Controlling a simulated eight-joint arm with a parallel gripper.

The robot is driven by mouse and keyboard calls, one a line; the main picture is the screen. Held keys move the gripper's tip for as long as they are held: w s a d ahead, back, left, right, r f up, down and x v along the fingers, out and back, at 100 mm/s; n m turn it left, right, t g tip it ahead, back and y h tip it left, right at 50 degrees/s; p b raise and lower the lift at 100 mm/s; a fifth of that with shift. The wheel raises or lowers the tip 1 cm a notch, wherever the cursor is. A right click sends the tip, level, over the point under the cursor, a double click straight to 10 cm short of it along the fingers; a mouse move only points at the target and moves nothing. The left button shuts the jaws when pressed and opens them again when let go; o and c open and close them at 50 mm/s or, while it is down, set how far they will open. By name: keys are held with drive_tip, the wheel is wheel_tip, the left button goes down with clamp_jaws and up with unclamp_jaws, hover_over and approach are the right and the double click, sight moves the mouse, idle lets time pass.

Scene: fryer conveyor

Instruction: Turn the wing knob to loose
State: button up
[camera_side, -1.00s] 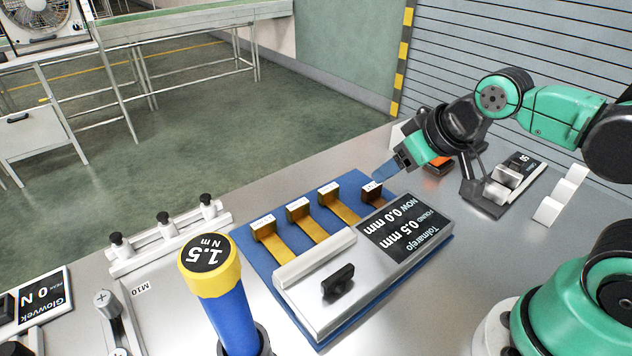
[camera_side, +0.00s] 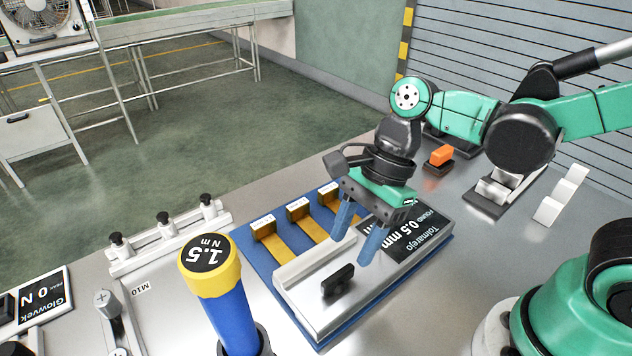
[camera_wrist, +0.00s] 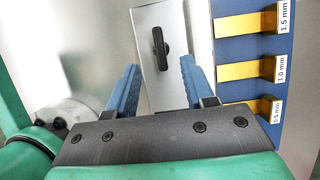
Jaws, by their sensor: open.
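The black wing knob (camera_side: 338,281) stands on the flat top of the silver block of the Tolmarejo gauge (camera_side: 310,305). In the wrist view the wing knob (camera_wrist: 160,45) lies ahead of the fingertips, near the line between them, its bar running roughly up and down the picture. My gripper (camera_side: 357,240) is open, with its two blue fingers pointing down above the gauge, behind the knob and apart from it. In the wrist view my gripper (camera_wrist: 158,75) has nothing between its fingers. The gauge's display is partly hidden behind the fingers.
Brass strips (camera_side: 272,240) with thickness labels lie on the blue base (camera_side: 262,270) beside the gauge. A blue and yellow 1.5 Nm torque tool (camera_side: 212,268) stands upright to the left.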

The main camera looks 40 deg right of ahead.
sight(339, 273)
drive_tip(key=shift+x, duration=2.6)
clamp_jaws()
